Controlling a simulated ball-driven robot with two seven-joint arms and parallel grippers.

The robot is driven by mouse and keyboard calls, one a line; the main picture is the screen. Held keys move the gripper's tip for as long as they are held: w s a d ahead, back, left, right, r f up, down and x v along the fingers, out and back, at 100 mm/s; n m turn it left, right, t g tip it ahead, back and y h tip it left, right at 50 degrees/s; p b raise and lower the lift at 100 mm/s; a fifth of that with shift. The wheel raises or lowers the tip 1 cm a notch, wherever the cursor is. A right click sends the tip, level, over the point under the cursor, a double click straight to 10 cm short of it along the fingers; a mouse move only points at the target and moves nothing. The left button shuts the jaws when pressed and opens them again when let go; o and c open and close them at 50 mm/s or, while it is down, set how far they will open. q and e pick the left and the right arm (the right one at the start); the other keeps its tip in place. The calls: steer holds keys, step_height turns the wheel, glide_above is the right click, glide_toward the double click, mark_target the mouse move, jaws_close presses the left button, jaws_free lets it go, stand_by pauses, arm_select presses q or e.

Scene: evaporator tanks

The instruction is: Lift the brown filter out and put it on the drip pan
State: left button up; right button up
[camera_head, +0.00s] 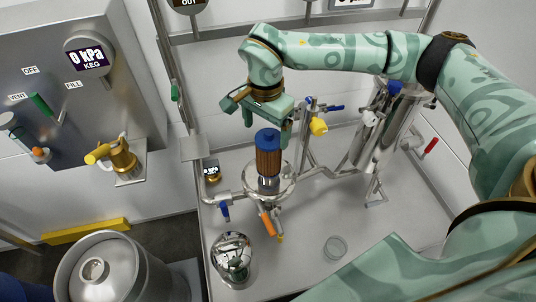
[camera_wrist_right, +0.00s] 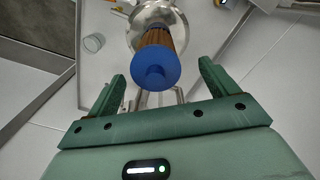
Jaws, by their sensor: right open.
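The brown filter (camera_head: 268,162) is a pleated cylinder with a blue cap (camera_head: 268,138). It stands upright in the round steel housing (camera_head: 287,190), with most of its brown body showing above the rim. My right gripper (camera_head: 267,122) is open just above and behind the cap in the head view. In the right wrist view the blue cap (camera_wrist_right: 158,68) lies between the two open fingertips (camera_wrist_right: 160,74), with a gap on each side. The broad grey pan (camera_head: 300,264) lies under the housing and pipework. My left gripper is not in view.
A shiny steel dome (camera_head: 232,257) and a small round clear dish (camera_head: 335,248) sit on the pan. Pipes, a yellow knob (camera_head: 318,126) and an orange handle (camera_head: 267,223) crowd the housing. A steel keg (camera_head: 110,270) stands left. Pan surface around the dish is clear.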

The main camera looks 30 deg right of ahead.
mark_target(269, 141)
steer(key=f, duration=0.1)
steer(key=f+b, duration=0.1)
steer(key=f, duration=0.3)
steer(key=shift+s+d+b, duration=0.25)
steer(key=shift+d+b, duration=0.1)
steer(key=shift+b, duration=0.05)
steer(key=shift+r, duration=0.1)
steer(key=c, duration=1.6)
steer(key=shift+c, duration=0.2)
steer(key=shift+r, duration=0.1)
